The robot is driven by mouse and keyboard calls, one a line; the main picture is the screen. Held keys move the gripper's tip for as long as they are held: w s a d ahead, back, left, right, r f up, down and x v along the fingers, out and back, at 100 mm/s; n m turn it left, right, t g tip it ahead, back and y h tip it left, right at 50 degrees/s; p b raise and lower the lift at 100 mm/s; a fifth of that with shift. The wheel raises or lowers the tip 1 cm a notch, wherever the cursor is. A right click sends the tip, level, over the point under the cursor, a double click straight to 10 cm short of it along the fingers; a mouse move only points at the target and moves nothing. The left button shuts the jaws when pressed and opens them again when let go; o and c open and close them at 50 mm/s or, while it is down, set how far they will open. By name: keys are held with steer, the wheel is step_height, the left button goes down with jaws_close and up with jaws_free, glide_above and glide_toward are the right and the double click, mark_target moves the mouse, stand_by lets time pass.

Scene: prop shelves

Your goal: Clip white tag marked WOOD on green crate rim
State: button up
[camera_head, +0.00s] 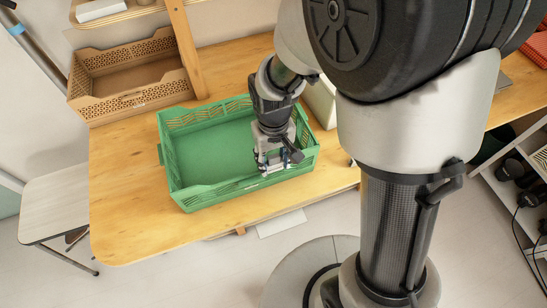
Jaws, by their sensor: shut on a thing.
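The green crate (184,194) stands open and empty on the wooden table, its near rim facing the table's front edge. My gripper (272,168) points down over the crate's near right part, close to the near rim. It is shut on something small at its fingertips. I take this to be the white tag, but it is mostly hidden by the fingers and too small to read. A small pale strip (252,187) shows at the crate's near wall just below the gripper. I cannot tell whether the held thing touches the rim.
A tan crate (135,98) stands behind the green one, beside a wooden shelf post (186,45). A pale container (322,103) is right of the gripper. The wooden table (122,205) is clear on the left. A white stool (55,207) stands left of it.

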mark_target(274, 157)
steer(key=shift+f+b, duration=0.55)
steer(key=shift+f, duration=0.25)
stand_by(1.3)
steer(key=o, duration=0.8)
step_height(274, 157, up, 12)
stand_by(0.4)
stand_by(0.3)
steer(key=s+d+r+m+t, duration=0.1)
steer(key=s+d+r+t, duration=0.1)
steer(key=s+d+r, duration=0.2)
steer(key=s+d+r+m+t, duration=0.2)
steer(key=s+d+r, duration=0.3)
steer(key=s+d, duration=0.2)
steer(key=s, duration=0.2)
steer(key=shift+s+r+t, duration=0.2)
steer(key=shift+s+t, duration=0.1)
